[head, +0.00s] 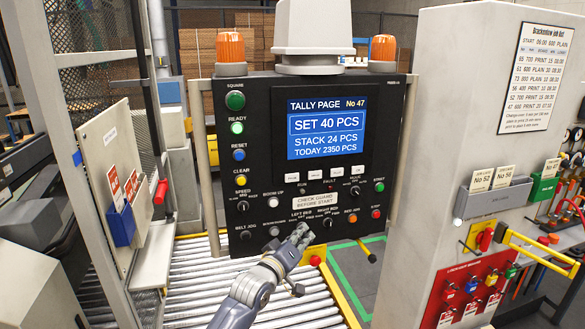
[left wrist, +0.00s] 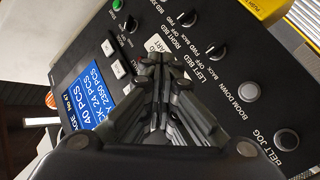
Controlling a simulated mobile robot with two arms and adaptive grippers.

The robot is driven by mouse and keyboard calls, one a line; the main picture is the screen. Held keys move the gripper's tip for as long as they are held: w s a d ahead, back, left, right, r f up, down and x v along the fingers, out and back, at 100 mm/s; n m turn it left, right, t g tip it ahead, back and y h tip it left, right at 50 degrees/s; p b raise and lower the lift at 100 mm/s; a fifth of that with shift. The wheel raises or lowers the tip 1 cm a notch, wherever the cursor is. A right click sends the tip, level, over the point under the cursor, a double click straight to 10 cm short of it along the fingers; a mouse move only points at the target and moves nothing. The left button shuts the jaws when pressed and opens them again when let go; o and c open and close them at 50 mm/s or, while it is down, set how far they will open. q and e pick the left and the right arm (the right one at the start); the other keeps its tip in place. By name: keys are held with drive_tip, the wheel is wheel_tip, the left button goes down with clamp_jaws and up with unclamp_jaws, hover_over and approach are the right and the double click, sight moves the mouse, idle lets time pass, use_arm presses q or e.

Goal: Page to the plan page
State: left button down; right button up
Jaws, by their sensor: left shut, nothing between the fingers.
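The control panel's screen (head: 327,128) reads "TALLY PAGE No 47", with "SET 40 PCS" highlighted, "STACK 24 PCS" and "TODAY 2350 PCS". It also shows, turned sideways, in the left wrist view (left wrist: 88,115). A row of small white keys (head: 294,171) sits just under the screen; their labels are too small to read. My left gripper (head: 301,232) is shut and empty, in front of the panel's lower edge below the LEFT BED knob. In the left wrist view its fingertips (left wrist: 158,62) point at the panel and hide part of it. My right gripper is not in view.
The black panel (head: 255,120) carries colored buttons down its left side and knobs (head: 327,222) along the bottom. A grey cabinet (head: 445,120) with a job list stands right. A roller conveyor (head: 190,280) runs below. A mesh guard (head: 90,50) stands left.

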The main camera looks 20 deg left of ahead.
sight(296, 187)
use_arm(q)
wheel_tip(296, 187, up, 10)
drive_tip(key=t+h+p, duration=0.1)
drive_tip(key=shift+d+f, duration=0.15)
drive_tip(key=shift+d, duration=0.2)
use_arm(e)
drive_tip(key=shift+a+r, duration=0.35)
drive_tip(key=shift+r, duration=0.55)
use_arm(q)
drive_tip(key=w+a+b, duration=0.1)
drive_tip(key=w, duration=0.1)
drive_tip(key=w+a+b, duration=0.2)
drive_tip(key=w, duration=0.1)
drive_tip(key=w+a+b, duration=0.2)
drive_tip(key=shift+w, duration=0.15)
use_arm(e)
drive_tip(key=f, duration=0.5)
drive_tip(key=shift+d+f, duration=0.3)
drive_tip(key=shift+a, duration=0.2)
use_arm(q)
drive_tip(key=shift+w+b, duration=0.1)
drive_tip(key=shift+b, duration=0.25)
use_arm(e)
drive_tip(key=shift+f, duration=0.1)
use_arm(q)
drive_tip(key=shift+w+a, duration=0.2)
drive_tip(key=shift+w, duration=0.05)
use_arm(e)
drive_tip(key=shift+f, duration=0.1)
